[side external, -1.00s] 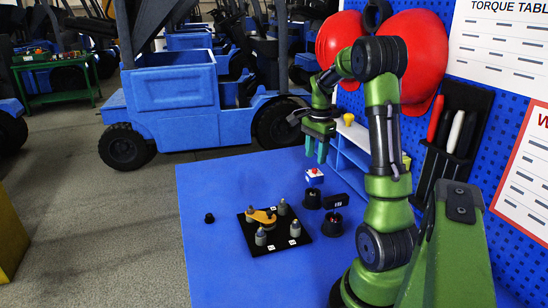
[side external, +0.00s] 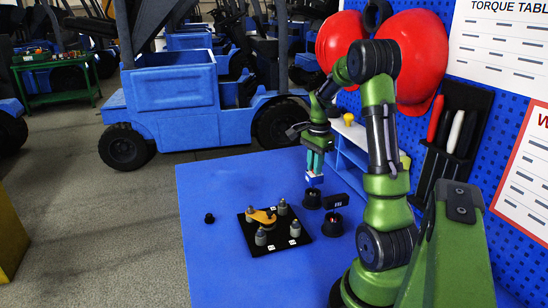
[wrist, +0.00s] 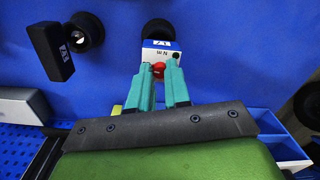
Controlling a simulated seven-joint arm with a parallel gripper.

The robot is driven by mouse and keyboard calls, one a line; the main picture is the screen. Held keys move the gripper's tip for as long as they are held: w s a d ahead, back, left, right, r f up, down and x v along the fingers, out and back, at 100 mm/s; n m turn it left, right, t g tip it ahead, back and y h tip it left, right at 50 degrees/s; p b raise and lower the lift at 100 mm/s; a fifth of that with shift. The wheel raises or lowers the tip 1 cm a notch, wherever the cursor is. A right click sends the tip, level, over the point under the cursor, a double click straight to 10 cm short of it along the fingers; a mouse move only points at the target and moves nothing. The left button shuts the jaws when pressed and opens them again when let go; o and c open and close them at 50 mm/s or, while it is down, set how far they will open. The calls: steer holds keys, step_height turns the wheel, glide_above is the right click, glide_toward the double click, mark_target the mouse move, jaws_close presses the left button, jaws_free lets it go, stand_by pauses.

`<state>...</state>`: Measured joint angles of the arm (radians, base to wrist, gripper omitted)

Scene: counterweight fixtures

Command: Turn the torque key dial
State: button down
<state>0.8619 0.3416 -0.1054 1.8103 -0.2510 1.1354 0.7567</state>
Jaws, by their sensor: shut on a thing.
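A small white-and-blue box (wrist: 160,50) with printed marks and a red knob (wrist: 158,68) on top sits on the blue bench; I take this knob to be the dial. In the side external view the box (side external: 314,181) is right below my gripper (side external: 315,165), which points straight down. In the wrist view the teal fingers of my gripper (wrist: 161,73) are on both sides of the red knob, shut on it. The fingers hide part of the knob and the near part of the box.
A black round holder (side external: 312,199) stands close to the box, with a black labelled block (side external: 335,201) and another round holder (side external: 332,225) nearby. A black plate (side external: 275,246) carries grey posts and an orange lever (side external: 262,218). Blue shelving (side external: 350,150) stands close behind my gripper.

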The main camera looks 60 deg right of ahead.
steer(key=shift+n, duration=0.7)
steer(key=n, duration=1.1)
steer(key=shift+n, duration=0.3)
stand_by(0.5)
steer(key=c, duration=1.1)
jaws_free()
steer(key=r, duration=1.7)
steer(key=shift+s+d, duration=0.2)
